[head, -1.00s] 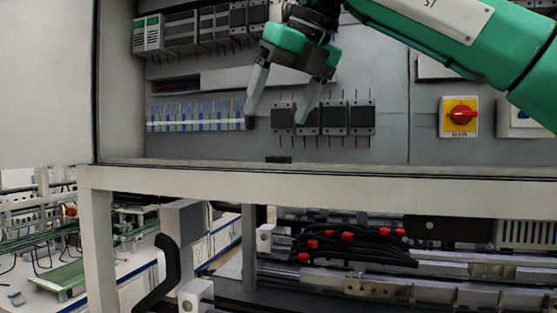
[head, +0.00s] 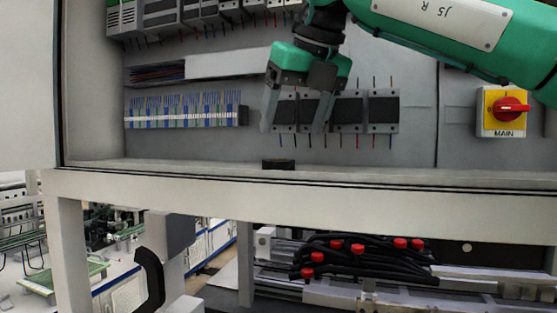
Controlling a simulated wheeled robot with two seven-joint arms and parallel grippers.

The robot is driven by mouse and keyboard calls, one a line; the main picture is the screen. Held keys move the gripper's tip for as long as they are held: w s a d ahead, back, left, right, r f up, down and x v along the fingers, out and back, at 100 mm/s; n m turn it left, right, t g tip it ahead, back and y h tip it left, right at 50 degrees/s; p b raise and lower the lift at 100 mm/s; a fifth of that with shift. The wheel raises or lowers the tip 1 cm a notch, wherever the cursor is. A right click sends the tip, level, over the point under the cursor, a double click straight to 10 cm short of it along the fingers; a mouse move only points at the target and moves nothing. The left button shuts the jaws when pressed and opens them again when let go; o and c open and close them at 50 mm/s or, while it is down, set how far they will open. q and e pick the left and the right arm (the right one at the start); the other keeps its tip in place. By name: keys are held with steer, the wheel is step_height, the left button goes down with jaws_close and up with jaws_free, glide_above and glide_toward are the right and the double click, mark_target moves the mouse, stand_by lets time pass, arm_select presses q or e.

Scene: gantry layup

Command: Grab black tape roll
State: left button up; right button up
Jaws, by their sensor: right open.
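A small black object, which looks like the black tape roll (head: 278,164), lies on the cabinet's bottom ledge, below the row of black modules. My right gripper (head: 294,130) comes down from the top right, pointing downward. Its two grey fingers are apart and nothing is between them. The fingertips are above the black object and apart from it. My left gripper does not show.
The ledge (head: 400,176) runs along the cabinet's lower edge and is mostly clear. Black modules (head: 383,111) with wires stand behind my fingers. A terminal strip (head: 185,112) is at left. A red MAIN switch (head: 510,107) is at right.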

mark_target(283, 172)
steer(key=shift+w+a+f, duration=0.1)
steer(key=shift+w+f, duration=0.35)
steer(key=shift+f, duration=0.05)
steer(key=shift+w+a+f, duration=0.1)
steer(key=shift+w+f, duration=0.1)
steer(key=shift+w, duration=0.1)
steer(key=shift+w+a+f+p, duration=0.2)
steer(key=shift+a+f+p, duration=0.5)
steer(key=shift+p, duration=0.5)
steer(key=shift+p+x, duration=0.5)
steer(key=shift+x, duration=0.65)
steer(key=shift+w+f, duration=0.2)
steer(key=shift+f, duration=0.35)
steer(key=shift+s+r, duration=0.1)
steer(key=shift+s, duration=0.05)
steer(key=c, duration=0.8)
steer(key=shift+c, duration=1.2)
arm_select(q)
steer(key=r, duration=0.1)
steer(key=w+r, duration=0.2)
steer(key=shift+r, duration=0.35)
